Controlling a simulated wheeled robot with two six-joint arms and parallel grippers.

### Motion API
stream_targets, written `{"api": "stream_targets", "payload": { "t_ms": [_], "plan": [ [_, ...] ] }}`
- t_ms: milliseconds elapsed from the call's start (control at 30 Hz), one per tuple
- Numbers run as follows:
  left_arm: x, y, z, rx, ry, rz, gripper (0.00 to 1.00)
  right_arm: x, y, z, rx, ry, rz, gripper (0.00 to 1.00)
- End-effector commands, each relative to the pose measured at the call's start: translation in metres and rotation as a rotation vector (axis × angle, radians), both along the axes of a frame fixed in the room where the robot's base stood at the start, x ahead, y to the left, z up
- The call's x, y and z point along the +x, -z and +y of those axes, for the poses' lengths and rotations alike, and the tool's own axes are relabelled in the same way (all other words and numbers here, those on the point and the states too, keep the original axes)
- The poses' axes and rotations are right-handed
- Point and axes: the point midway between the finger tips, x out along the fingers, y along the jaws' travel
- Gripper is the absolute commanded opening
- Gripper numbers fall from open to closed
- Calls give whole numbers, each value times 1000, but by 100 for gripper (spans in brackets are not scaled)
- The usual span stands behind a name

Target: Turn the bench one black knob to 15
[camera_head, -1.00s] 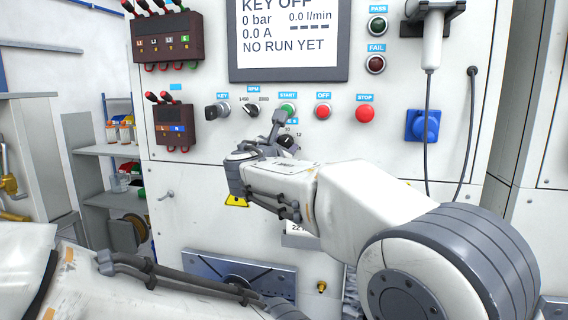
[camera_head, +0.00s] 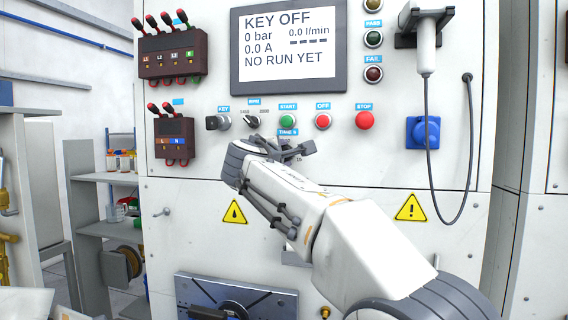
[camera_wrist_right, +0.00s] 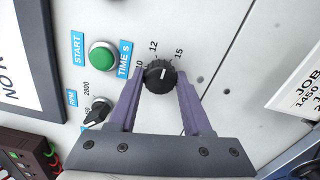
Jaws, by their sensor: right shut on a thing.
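The black knob (camera_wrist_right: 159,77) under the "TIME s" label is on the white panel in the right wrist view. Its scale reads 10, 12 and 15, and its white mark points between 12 and 15. My right gripper (camera_wrist_right: 160,80) is shut on the knob, with a purple finger on each side. In the head view my right gripper (camera_head: 298,147) reaches the panel just below the "TIME s" label and hides most of the knob. My left gripper is not in view.
Close by are the green START button (camera_head: 287,120), red OFF button (camera_head: 323,121), red STOP button (camera_head: 364,120), RPM knob (camera_head: 251,121) and KEY switch (camera_head: 217,122). The screen (camera_head: 289,47) above reads KEY OFF and NO RUN YET. A cable hangs at right.

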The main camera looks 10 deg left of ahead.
Motion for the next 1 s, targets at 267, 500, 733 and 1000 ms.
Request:
{"api": "stream_targets", "payload": {
  "t_ms": [267, 500, 733, 1000],
  "plan": [
    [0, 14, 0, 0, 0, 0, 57, 0, 3, 0, 246, 1, 3, 0],
    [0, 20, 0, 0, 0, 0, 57, 0, 2, 0, 404, 1, 4, 0],
    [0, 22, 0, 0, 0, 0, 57, 0, 2, 0, 490, 2, 5, 0],
    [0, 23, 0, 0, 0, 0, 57, 0, 1, 0, 524, 2, 5, 0]
  ]
}}
